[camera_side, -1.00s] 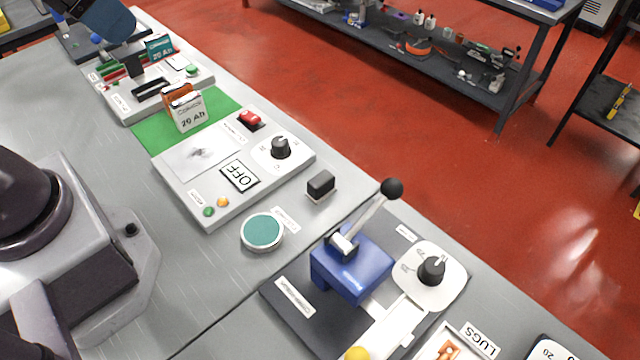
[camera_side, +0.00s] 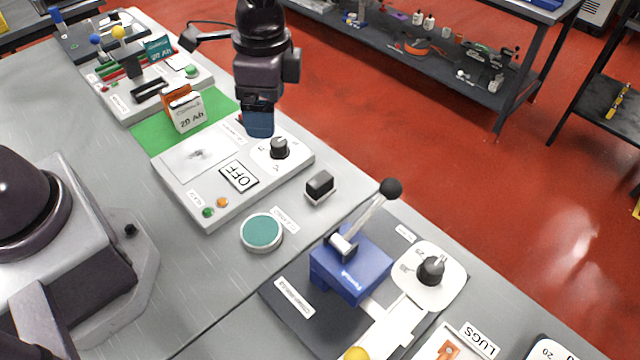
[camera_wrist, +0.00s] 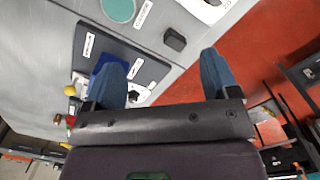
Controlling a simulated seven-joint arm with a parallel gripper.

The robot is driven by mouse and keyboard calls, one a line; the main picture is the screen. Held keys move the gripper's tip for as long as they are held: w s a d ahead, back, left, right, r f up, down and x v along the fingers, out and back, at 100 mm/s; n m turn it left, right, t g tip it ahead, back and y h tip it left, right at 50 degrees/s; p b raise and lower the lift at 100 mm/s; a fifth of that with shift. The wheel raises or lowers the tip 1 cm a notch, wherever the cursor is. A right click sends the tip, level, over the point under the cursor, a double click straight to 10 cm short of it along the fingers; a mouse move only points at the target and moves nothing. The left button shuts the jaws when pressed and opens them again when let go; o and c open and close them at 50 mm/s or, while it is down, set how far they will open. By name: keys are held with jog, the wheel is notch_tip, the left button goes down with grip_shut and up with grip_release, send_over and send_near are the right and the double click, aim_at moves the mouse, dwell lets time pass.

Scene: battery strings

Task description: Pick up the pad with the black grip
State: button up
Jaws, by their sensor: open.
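The pad with the black grip (camera_side: 320,185) sits on the grey bench, right of the white OFF panel. It has a dark block on a thin light base. It also shows in the wrist view (camera_wrist: 174,40), ahead of and between the fingers. My gripper (camera_side: 258,122) hangs over the far right corner of the white panel in the side view, up and left of the pad. In the wrist view my gripper (camera_wrist: 162,75) has its two blue fingers wide apart with nothing between them.
A teal round pad (camera_side: 262,232) lies near the pad. A blue lever press (camera_side: 350,265) with a raised handle stands close in front. The white panel (camera_side: 235,165) carries a black knob (camera_side: 279,148). The bench edge and red floor are just beyond the pad.

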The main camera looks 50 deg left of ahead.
aim_at(320, 179)
jog(key=w+d+f+m, duration=0.4)
jog(key=w+f+m, duration=0.2)
jog(key=m, duration=0.2)
notch_tip(320, 179, down, 13)
jog(key=shift+w+d+r, duration=0.15)
jog(key=shift+r, duration=0.05)
jog(key=shift+c, duration=0.2)
jog(key=c, duration=1)
